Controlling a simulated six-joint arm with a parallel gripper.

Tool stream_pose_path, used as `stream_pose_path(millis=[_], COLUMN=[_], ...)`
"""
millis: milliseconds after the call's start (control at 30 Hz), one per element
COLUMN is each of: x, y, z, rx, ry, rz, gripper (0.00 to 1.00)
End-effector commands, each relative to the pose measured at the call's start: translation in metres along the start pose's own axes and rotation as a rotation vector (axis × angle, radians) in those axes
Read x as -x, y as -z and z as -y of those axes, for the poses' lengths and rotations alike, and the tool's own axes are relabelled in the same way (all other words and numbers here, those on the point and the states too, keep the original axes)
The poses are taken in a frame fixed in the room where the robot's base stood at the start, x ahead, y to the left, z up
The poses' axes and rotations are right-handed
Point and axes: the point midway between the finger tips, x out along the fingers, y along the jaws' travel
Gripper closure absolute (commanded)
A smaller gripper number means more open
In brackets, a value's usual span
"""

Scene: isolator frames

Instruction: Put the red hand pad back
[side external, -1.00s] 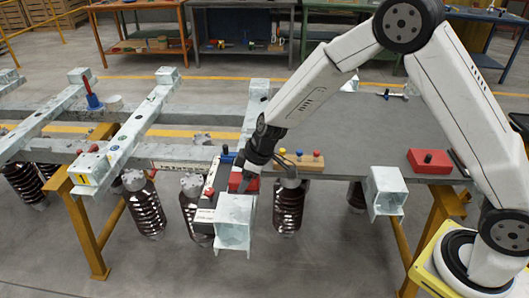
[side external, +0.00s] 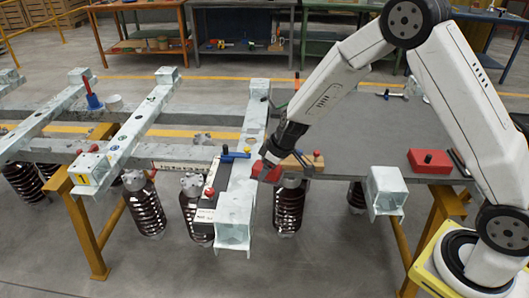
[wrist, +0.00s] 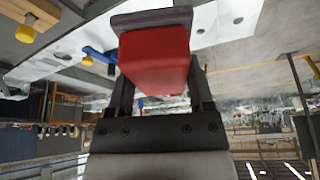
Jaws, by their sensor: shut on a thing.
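The red hand pad (side external: 264,171) is held in my gripper (side external: 272,157), just right of the near galvanized crossbeam (side external: 237,200), and looks tilted in the side view. Whether it touches the beam or the wooden block behind it, I cannot tell. In the wrist view the red pad (wrist: 155,65), with a dark grey face (wrist: 150,18), fills the space between the two fingers of my gripper (wrist: 160,88). My gripper is shut on it. The spot it came from is not marked clearly in view.
A wooden block (side external: 300,163) with coloured knobs stands behind the pad. A red box (side external: 430,161) with a black knob sits at the table's right. The grey tabletop (side external: 350,130) between is largely clear.

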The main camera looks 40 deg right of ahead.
Motion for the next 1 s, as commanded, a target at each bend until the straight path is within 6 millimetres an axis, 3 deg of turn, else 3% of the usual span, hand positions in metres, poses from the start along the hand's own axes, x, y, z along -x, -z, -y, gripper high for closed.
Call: stream_pose_path(millis=[133,433,1000], x=[0.001,-0.003,-0.048], y=[-0.009,-0.006,0.033], z=[-0.016,-0.019,-0.043], rx=[-0.063,-0.069,-0.068], ry=[-0.027,-0.029,-0.028], rz=[-0.001,-0.002,-0.001], gripper=[0.88,0.88,0.88])
